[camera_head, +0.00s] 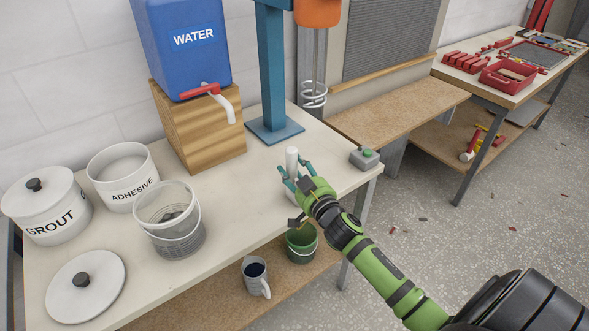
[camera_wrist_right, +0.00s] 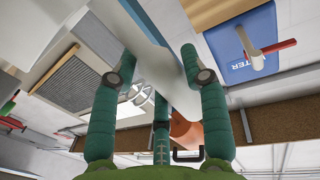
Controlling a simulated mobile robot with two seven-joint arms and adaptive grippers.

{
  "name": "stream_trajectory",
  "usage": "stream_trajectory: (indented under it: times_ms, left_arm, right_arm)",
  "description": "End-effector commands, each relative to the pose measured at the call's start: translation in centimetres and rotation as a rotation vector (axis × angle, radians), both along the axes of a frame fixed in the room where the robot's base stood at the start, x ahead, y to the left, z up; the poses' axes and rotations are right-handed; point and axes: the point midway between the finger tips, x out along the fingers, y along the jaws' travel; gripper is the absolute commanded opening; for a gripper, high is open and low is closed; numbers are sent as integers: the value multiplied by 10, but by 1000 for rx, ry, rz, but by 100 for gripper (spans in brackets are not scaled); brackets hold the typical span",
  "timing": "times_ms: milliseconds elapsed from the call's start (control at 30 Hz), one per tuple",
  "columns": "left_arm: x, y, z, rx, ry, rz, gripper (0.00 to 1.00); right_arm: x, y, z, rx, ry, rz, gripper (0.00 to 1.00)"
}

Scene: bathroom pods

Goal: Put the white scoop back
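The white scoop (camera_head: 292,158) is upright, its rounded handle end pointing up, near the front right part of the workbench. My right gripper (camera_head: 297,175) has its teal fingers around it. In the right wrist view the white scoop (camera_wrist_right: 172,80) runs between the fingers of my right gripper (camera_wrist_right: 157,68), with its wider part toward the top of the picture. The fingers look closed on it. The scoop's lower part is partly hidden by the gripper in the head view. My left gripper is not in view.
A green bucket (camera_head: 301,246) and a mug (camera_head: 256,281) are on the lower shelf.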

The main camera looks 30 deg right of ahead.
Motion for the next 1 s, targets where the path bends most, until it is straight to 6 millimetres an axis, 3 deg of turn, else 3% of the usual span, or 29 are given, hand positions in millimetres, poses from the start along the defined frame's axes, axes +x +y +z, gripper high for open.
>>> stream_trajectory:
  times_ms: [467, 1000]
  left_arm:
    - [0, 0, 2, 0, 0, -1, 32]
    - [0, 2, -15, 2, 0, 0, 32]
  right_arm:
    - [-5, 0, 3, 0, 2, 0, 63]
    - [-103, 8, 2, 1, 2, -1, 63]
